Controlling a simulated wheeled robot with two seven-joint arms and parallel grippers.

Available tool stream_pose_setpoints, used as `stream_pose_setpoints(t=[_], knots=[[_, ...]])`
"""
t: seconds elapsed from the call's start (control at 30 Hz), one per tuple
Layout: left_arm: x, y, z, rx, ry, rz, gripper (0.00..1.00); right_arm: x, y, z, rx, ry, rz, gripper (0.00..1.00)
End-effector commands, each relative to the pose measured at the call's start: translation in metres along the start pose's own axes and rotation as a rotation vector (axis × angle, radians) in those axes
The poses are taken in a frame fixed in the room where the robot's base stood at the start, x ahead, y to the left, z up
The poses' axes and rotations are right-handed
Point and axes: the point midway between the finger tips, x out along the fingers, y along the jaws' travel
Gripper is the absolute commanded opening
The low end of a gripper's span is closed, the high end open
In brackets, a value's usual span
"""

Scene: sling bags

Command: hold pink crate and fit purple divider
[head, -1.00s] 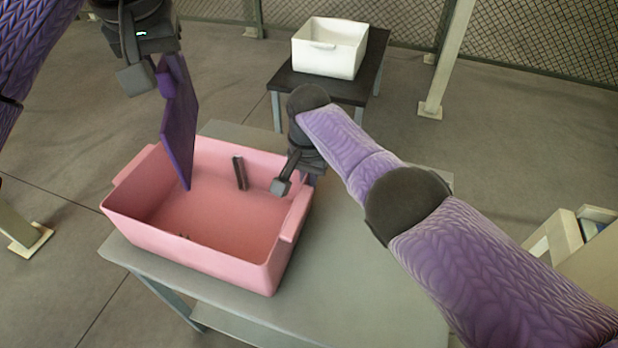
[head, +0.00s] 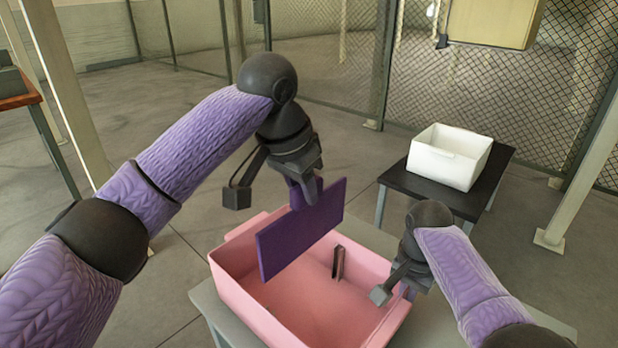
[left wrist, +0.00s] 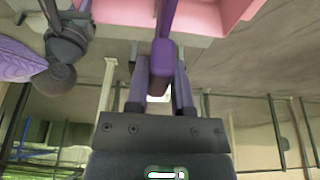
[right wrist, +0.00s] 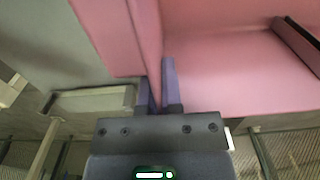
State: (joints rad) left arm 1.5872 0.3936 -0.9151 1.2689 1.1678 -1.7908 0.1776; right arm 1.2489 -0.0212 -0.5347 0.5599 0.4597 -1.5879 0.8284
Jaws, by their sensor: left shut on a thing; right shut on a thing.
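The pink crate (head: 262,318) stands on a grey table, open at the top. A dark slotted rail (head: 338,262) is on its inner far wall. My left gripper (head: 304,190) is shut on the tab of the purple divider (head: 300,232), a flat panel hanging upright over the left part of the crate. Whether its lower edge is below the rim is hard to tell. In the left wrist view the tab (left wrist: 161,62) sits between the fingers. My right gripper (head: 396,285) is shut on the crate's right wall, which also shows between its fingers in the right wrist view (right wrist: 146,40).
A white bin (head: 450,158) stands on a dark side table (head: 400,178) behind, to the right. The grey table (head: 212,305) shows around the crate. Posts and a mesh fence are farther back, with open floor at the left.

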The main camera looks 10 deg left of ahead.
Motion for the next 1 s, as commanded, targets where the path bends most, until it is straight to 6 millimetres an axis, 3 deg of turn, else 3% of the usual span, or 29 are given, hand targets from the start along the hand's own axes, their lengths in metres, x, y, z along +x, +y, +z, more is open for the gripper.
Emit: stream_pose_setpoints(t=[0.23,0.7,1.0], knots=[[0.003,0.0,0.001,-0.002,0.0,-0.001,0.0,0.0,0.0,0.0,0.0,0.0,0.0,0.0],[0.051,0.0,0.016,-0.004,0.0,-0.001,0.0,0.0,0.0,0.0,0.0,0.0,0.0,0.0],[0.055,0.0,0.017,-0.004,0.001,-0.002,0.0,0.0,0.0,0.0,0.0,0.0,0.0,0.0]])
